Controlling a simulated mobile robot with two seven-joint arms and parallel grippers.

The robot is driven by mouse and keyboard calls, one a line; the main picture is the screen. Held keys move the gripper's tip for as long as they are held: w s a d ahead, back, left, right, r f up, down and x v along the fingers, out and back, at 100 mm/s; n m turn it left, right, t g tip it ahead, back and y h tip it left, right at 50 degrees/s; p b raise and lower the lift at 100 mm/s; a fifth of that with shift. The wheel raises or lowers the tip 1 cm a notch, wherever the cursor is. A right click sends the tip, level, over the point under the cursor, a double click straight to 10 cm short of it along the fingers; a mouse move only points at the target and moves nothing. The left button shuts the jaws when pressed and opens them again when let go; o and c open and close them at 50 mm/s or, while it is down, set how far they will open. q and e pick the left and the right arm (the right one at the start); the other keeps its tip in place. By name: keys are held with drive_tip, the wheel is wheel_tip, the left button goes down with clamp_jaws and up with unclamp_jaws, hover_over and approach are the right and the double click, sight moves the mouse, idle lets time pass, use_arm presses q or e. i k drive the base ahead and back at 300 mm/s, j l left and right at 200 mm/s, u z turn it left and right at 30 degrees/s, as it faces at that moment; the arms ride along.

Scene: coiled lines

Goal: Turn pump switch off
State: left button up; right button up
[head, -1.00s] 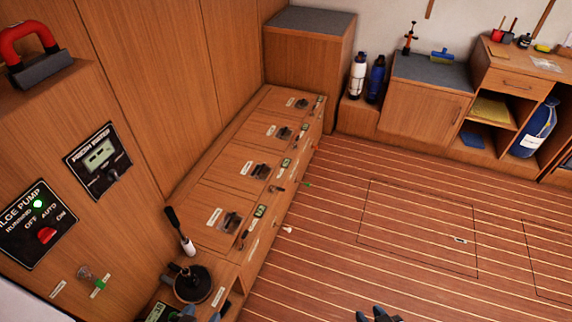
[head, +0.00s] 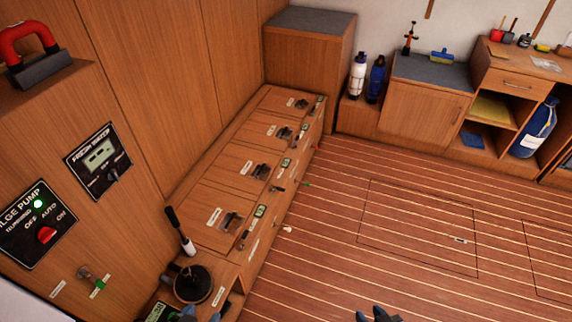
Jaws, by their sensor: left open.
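The bilge pump panel (head: 22,243) is a black plate on the wooden wall at the left edge, marked RUNNING, OFF, AUTO and ON. Its red switch knob (head: 47,235) sits below the labels; its exact setting is too small to tell. A green light (head: 38,204) glows above the labels. My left gripper (head: 196,316) shows only its tips at the bottom edge, open, beside the black round base of a lever and well right of the knob. My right gripper (head: 378,315) shows only its tips at the bottom edge, over the floor, far from the panel.
A second black panel (head: 98,161) with a display and knob is above right of the pump panel. The black lever (head: 180,231) stands up from the bench (head: 185,206). The striped floor (head: 400,230) is mostly clear.

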sight(45, 234)
drive_tip(key=u, duration=1.7)
